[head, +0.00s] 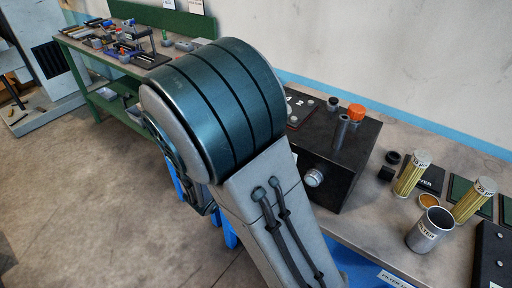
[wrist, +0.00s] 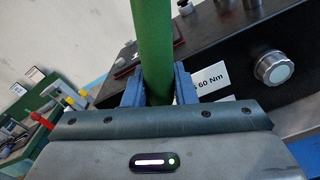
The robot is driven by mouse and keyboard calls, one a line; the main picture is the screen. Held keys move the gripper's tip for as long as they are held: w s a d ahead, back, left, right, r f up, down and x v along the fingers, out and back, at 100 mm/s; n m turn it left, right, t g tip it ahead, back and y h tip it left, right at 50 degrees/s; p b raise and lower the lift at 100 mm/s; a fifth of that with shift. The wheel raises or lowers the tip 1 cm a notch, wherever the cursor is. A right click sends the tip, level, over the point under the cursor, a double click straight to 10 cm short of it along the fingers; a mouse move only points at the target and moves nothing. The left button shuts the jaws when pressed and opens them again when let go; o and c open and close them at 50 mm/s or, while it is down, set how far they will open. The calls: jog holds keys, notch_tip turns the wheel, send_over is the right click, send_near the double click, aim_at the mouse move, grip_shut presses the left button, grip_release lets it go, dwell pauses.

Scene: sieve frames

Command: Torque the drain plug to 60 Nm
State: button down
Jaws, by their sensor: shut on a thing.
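The drain plug looks to be the silver round knob (head: 314,177) on the front face of the black tank (head: 345,160); it also shows at the right of the wrist view (wrist: 274,68). In the wrist view my gripper (wrist: 158,80) has its blue fingers shut on a green round handle (wrist: 152,40). The handle runs up out of the picture, so its ends are hidden. A white label reading "60 Nm" (wrist: 210,78) is just right of the fingers. The handle is left of the silver knob, with a gap between them in the picture. In the head view my arm hides the gripper.
The tank has an orange cap (head: 356,112) on top. Right of it on the bench stand two yellow mesh filters (head: 411,174) and a metal cup (head: 430,231). A green bench (head: 100,52) with tools stands at the back left. The floor (head: 80,180) at left is clear.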

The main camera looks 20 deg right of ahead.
jog(key=shift+w+a+r+n+p, duration=0.8)
jog(key=shift+w+p, duration=0.25)
jog(key=shift+p, duration=0.35)
jog(key=w+a+n+p, duration=0.6)
jog(key=w+p, duration=0.2)
jog(key=shift+w+a+f+g+p, duration=0.15)
jog(key=shift+w+a+g+p, duration=0.05)
jog(key=shift+w+g+p, duration=0.15)
jog(key=shift+x, duration=1)
dwell(0.4)
jog(key=shift+r, duration=0.2)
